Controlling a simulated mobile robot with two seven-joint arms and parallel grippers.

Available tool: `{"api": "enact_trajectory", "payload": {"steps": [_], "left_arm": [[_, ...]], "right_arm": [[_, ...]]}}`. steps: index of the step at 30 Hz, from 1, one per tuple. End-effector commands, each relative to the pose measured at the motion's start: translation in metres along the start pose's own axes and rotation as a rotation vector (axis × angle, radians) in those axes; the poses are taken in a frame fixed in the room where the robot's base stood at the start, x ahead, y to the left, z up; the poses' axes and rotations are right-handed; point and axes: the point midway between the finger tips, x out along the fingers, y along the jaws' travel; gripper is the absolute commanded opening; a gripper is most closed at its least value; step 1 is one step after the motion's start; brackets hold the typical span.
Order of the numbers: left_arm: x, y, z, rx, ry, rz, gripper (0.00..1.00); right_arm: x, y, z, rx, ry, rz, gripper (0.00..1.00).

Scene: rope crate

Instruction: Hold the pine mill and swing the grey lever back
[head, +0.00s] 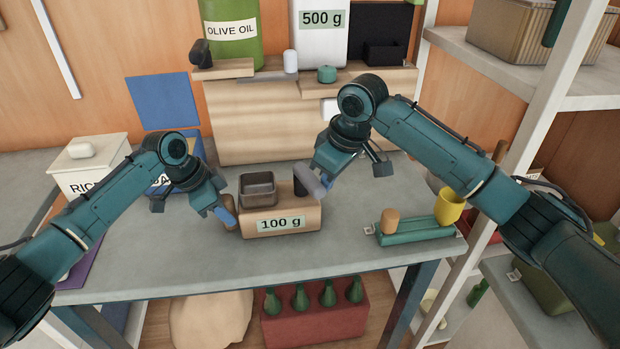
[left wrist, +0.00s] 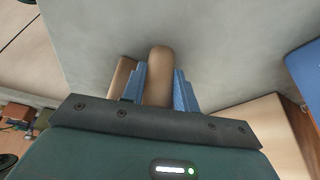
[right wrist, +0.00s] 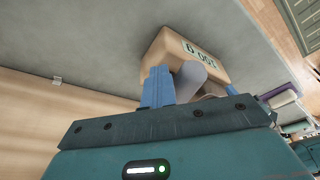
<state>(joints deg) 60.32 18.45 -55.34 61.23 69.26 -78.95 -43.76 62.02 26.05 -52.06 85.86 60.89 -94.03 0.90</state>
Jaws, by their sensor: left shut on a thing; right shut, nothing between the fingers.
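The pine mill (head: 250,222) is a pale wooden block labelled 100 g on the grey worktop, with a dark square hopper on top. My left gripper (head: 226,214) is shut on the mill's brown rounded handle at its left end; the handle (left wrist: 160,75) stands between the blue fingers in the left wrist view. The grey lever (head: 311,183) leans upward at the mill's right end, beside a dark upright part. It also shows in the right wrist view (right wrist: 193,78). My right gripper (right wrist: 158,86) is shut and empty, close beside the lever; I cannot tell whether they touch.
A wooden shelf unit (head: 260,125) stands behind the mill. A white rice box (head: 85,175) is at the left. The worktop in front of the mill is clear.

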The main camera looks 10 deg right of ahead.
Motion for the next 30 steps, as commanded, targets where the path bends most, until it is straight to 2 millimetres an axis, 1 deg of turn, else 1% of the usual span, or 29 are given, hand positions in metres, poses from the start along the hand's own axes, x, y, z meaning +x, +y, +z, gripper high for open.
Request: {"api": "enact_trajectory", "payload": {"steps": [1, 8, 19, 30], "left_arm": [[0.003, 0.002, 0.003, -0.001, -0.007, 0.005, 0.0], [0.003, 0.002, 0.003, -0.001, -0.007, 0.005, 0.0], [0.003, 0.001, 0.003, -0.002, -0.006, 0.005, 0.0], [0.003, 0.001, 0.003, -0.002, -0.006, 0.005, 0.0]], "right_arm": [[0.0, -0.004, 0.0, -0.003, 0.001, -0.002, 0.0], [0.0, -0.014, -0.001, -0.003, 0.001, -0.002, 0.0], [-0.001, -0.01, -0.001, 0.0, 0.0, 0.0, 0.0], [-0.017, -0.01, -0.006, 0.0, 0.001, 0.0, 0.0]]}}
